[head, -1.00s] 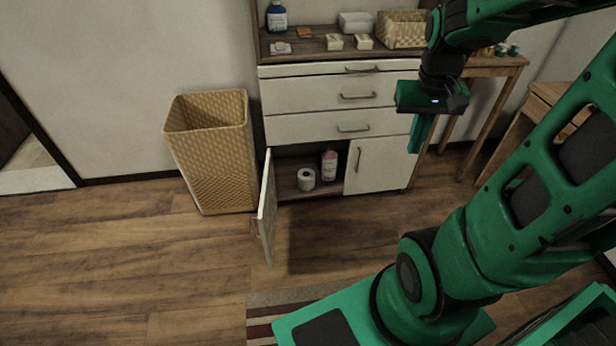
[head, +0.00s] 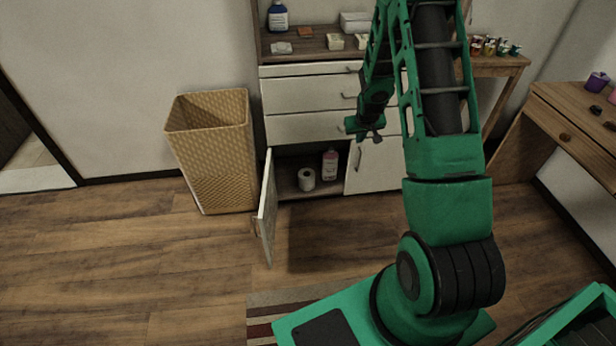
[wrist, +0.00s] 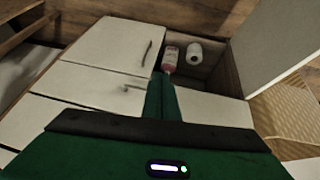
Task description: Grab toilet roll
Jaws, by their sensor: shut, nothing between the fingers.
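The white toilet roll (head: 306,179) stands upright in the open lower compartment of the white cabinet (head: 310,94), behind an open door. It also shows in the wrist view (wrist: 195,52), beyond my fingertips and a little right. A pink-and-white bottle (head: 330,165) stands close on its right in the head view; the wrist view shows this bottle (wrist: 170,58) just past my fingers. My gripper (wrist: 162,78) is shut and empty. In the head view my gripper (head: 372,134) is in front of the cabinet's right side, above and right of the roll.
The open cabinet door (head: 267,208) juts out left of the compartment, and the right door (head: 374,165) is closed. A tall wicker basket (head: 212,150) stands on the left. The wooden floor (head: 150,250) in front is mostly clear, with a striped rug at the bottom.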

